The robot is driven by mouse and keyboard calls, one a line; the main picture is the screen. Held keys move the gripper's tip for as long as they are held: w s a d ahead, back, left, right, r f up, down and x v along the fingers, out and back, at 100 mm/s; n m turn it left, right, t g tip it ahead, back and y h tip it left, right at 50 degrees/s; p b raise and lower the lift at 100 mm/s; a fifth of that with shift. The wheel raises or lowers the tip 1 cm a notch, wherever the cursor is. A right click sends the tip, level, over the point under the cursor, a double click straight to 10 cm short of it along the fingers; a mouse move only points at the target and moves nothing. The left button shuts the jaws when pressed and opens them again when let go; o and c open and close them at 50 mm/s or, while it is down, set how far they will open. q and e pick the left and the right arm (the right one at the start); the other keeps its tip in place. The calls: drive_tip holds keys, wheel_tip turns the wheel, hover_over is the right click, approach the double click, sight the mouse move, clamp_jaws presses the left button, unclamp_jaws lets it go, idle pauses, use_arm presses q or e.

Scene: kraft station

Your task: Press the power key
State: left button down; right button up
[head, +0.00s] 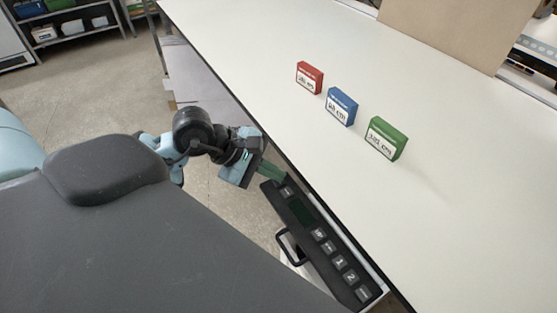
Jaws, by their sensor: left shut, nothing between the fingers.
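A dark control panel (312,238) runs along the near edge of the table. It has a dark display (301,211), a single key (286,191) at its far end, and a row of light keys (340,261) toward its near end. Two of these read 1 and 2; the other markings are too small to read, so I cannot tell which is the power key. My left gripper (273,172) is shut and empty at the far end of the panel, close to the single key. I cannot tell whether it touches it. My right gripper is not in view.
The white table (440,220) carries a red box (309,78), a blue box (341,106) and a green box (385,138), standing in a slanting row. A black handle (290,248) is below the panel. The rest of the near tabletop is clear.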

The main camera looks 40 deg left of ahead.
sight(274, 181)
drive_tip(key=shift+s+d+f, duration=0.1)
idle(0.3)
use_arm(q)
drive_tip(key=shift+r+p, duration=0.3)
drive_tip(key=shift+r, duration=0.5)
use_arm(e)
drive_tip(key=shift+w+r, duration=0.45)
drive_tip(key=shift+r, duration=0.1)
use_arm(q)
drive_tip(key=shift+r, duration=0.1)
